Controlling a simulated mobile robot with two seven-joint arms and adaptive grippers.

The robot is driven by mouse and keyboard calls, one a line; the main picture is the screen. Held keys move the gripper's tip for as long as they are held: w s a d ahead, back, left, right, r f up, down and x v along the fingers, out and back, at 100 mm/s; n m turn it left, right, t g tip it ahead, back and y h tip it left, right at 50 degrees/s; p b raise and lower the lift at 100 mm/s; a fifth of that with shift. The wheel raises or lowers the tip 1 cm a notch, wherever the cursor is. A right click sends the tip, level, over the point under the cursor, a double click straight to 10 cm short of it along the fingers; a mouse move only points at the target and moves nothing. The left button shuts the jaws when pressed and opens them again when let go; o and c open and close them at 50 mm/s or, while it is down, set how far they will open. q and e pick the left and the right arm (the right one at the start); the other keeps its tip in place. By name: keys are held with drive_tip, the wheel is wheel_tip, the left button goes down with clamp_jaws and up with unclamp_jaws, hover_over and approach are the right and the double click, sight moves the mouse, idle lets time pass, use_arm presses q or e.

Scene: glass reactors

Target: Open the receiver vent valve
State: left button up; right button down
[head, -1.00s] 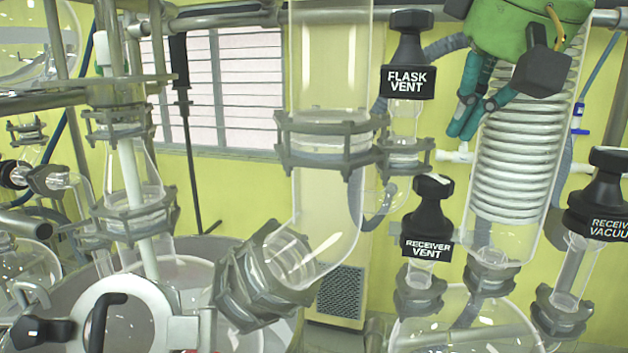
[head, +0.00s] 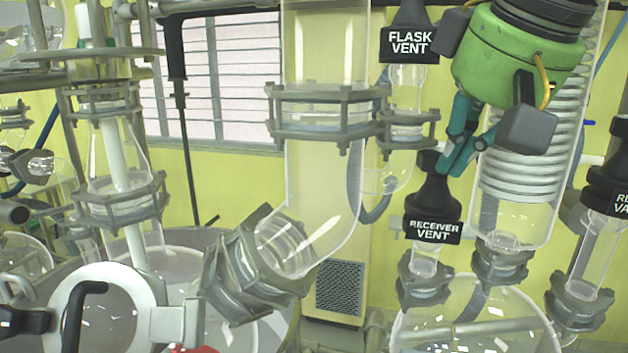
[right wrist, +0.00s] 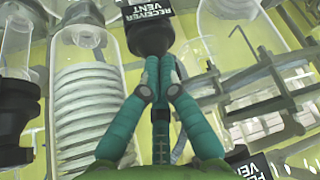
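The receiver vent valve (head: 432,200) is a black knob with a white RECEIVER VENT label, upright on a glass neck above the round glass receiver (head: 480,300). In the right wrist view the valve (right wrist: 150,35) is at the top, just beyond the fingertips. My right gripper (head: 450,160), green with teal fingers, comes in from the upper right. Its fingertips overlap the top of the knob in the head view. In the right wrist view the fingertips (right wrist: 160,65) are close together at the knob's end. Contact and grip are unclear. My left gripper is not in view.
The FLASK VENT valve (head: 408,40) stands above and left of the receiver vent. A coiled glass condenser (head: 525,185) is close on the right, with the receiver vacuum valve (head: 608,180) beyond it. A wide glass elbow (head: 325,190) stands to the left.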

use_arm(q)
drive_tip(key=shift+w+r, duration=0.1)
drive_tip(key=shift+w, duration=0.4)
use_arm(e)
drive_tip(key=shift+w, duration=0.1)
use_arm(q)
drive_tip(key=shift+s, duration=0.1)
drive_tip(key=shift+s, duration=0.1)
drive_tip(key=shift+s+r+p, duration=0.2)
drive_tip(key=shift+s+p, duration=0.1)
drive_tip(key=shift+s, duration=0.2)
use_arm(e)
drive_tip(key=shift+w+r, duration=0.1)
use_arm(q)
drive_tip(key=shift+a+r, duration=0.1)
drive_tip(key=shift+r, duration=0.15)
use_arm(e)
drive_tip(key=shift+d, duration=0.15)
use_arm(q)
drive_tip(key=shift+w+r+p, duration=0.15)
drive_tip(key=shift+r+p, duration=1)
drive_tip(key=shift+p, duration=0.25)
use_arm(e)
drive_tip(key=shift+w+d, duration=0.1)
drive_tip(key=shift+d, duration=0.75)
